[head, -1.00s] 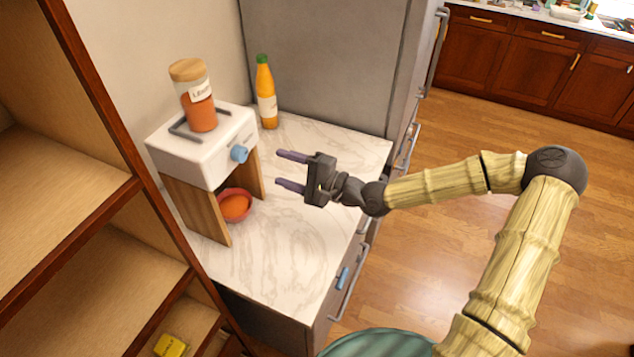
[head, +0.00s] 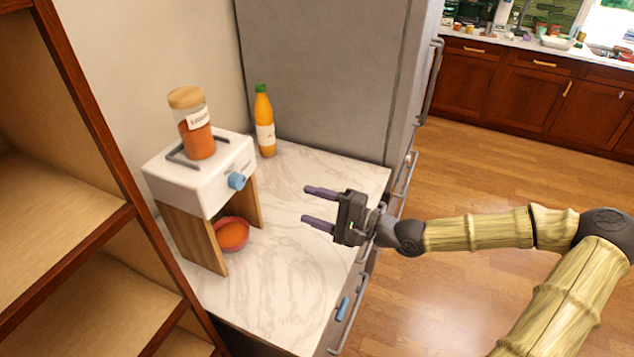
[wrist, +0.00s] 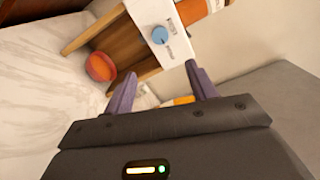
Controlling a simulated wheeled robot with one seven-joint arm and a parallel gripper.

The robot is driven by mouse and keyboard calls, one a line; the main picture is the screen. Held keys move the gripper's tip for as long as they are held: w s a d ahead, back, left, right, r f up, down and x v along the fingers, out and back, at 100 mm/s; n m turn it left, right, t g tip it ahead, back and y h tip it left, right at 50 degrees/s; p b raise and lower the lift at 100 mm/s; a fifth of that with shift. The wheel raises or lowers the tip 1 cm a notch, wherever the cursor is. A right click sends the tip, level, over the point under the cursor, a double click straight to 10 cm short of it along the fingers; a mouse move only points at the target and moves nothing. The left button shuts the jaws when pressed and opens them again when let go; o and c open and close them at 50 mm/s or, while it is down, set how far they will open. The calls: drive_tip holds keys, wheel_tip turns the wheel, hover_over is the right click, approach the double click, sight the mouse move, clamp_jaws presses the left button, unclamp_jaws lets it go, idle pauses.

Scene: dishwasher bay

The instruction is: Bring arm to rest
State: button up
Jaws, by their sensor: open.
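My gripper (head: 320,207) is open and empty above the right part of the marble counter (head: 285,285). Its two purple fingers point left and stand apart. In the wrist view my gripper (wrist: 160,85) also shows open with nothing between the fingers. My bamboo-like arm reaches in from the right in the head view. The white dispenser (head: 205,180) with a blue knob (head: 236,181) stands to the left, apart from the gripper. A red bowl with orange contents (head: 232,234) sits under it.
A jar with a wooden lid (head: 197,135) sits on the dispenser. An orange bottle (head: 264,125) stands at the back by the grey fridge (head: 325,75). A wooden shelf (head: 75,255) is at the left. The floor (head: 480,165) to the right is open.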

drive_tip(key=s+a+f+n+g+h, duration=0.1)
drive_tip(key=s+f+n+g+h, duration=0.2)
drive_tip(key=f, duration=0.7)
drive_tip(key=s+d+f+n+g+h, duration=0.2)
drive_tip(key=s+d+f+h, duration=0.1)
drive_tip(key=d+f+h, duration=0.4)
drive_tip(key=s+d+r+n+h, duration=0.2)
drive_tip(key=s+d+r+h, duration=0.4)
drive_tip(key=d+r, duration=0.5)
drive_tip(key=shift+s+r+n+t+h, duration=0.3)
drive_tip(key=shift+s+r, duration=0.45)
drive_tip(key=shift+r, duration=0.2)
